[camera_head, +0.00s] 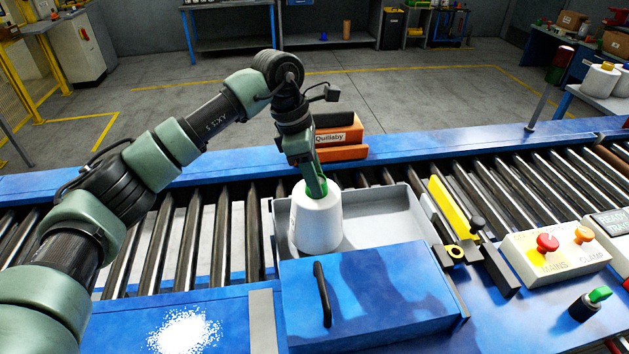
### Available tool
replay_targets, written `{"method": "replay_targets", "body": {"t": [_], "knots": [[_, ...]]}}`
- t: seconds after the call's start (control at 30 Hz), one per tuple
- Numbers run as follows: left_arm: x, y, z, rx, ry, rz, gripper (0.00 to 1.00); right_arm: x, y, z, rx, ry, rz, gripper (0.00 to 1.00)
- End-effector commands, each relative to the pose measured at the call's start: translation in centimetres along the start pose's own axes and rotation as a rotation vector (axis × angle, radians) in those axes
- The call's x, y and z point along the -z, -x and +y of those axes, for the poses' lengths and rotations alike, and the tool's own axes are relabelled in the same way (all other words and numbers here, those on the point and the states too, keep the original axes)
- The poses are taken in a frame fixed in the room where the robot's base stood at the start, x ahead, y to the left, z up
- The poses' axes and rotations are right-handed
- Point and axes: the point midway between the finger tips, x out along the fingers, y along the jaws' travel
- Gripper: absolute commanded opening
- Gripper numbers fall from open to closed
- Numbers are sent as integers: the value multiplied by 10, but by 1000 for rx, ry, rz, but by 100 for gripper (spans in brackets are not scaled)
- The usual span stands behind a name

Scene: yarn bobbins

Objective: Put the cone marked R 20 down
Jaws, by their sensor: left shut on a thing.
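A white yarn cone (316,225) stands upright in the left part of a grey open tray (400,222). I cannot read an R 20 mark on it from here. My left gripper (316,187) comes down from above and is shut on the top of the cone. The gripper hides the cone's top. Whether the cone's base touches the tray floor I cannot tell. My right gripper does not show.
A blue box lid with a black handle (322,295) covers the tray's front. An orange block labelled Quillaby (340,136) stands behind. A control box with a red button (547,243) and a yellow bar (452,207) lie right. White powder (184,331) lies at front left. Rollers extend both sides.

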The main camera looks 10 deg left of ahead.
Motion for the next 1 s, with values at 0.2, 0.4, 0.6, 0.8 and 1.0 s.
{"method": "replay_targets", "body": {"t": [0.2,0.4,0.6,0.8,1.0], "knots": [[6,-22,0,-1,-1,-1,0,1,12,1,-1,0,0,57],[6,-23,0,-2,-1,-2,0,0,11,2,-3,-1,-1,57],[8,-26,0,0,0,1,58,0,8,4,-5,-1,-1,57],[8,-26,0,1,0,1,63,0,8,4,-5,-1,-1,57],[6,-22,0,1,0,0,63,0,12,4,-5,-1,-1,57]]}}
